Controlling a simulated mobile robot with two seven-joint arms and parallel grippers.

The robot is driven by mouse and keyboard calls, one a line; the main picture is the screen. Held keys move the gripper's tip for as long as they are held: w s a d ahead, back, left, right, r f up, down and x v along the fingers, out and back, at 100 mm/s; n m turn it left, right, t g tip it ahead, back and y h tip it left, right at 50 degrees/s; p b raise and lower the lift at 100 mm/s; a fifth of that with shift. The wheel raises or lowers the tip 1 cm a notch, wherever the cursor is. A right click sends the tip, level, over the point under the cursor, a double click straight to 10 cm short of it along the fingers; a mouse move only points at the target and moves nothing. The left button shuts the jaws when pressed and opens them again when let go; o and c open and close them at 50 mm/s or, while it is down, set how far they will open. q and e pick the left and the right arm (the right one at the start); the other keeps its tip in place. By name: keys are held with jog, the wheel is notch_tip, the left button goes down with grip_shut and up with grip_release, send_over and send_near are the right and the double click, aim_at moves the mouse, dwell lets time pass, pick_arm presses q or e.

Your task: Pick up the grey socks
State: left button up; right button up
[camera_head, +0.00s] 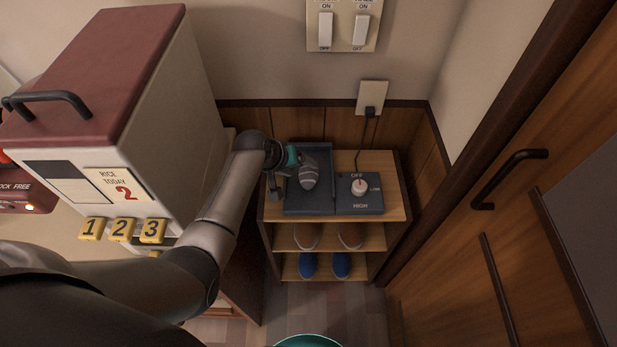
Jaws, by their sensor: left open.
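The grey socks (309,174) look like a small striped grey bundle on the dark tray (305,207) of the appliance on top of the wooden shelf. My left gripper (288,177) reaches in from the left over the tray's left side. It is open, with its fingers close by the left of the socks. I cannot tell whether they touch the socks. My right gripper is not in view.
A control box with a dial (359,187) sits right of the tray, its cord running to a wall outlet (371,97). Blue shoes (341,265) stand on a lower shelf. A rice dispenser (150,130) stands left; a wooden door (520,190) is right.

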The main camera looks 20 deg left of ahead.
aim_at(304, 173)
pick_arm(q)
jog(key=f, duration=0.2)
jog(key=d+f+b, duration=0.1)
jog(key=shift+w, duration=0.35)
jog(key=shift+w+d+f+b, duration=0.1)
jog(key=shift+w+f+b, duration=0.25)
jog(key=shift+f+b, duration=0.1)
jog(key=shift+c, duration=0.3)
jog(key=c, duration=1.1)
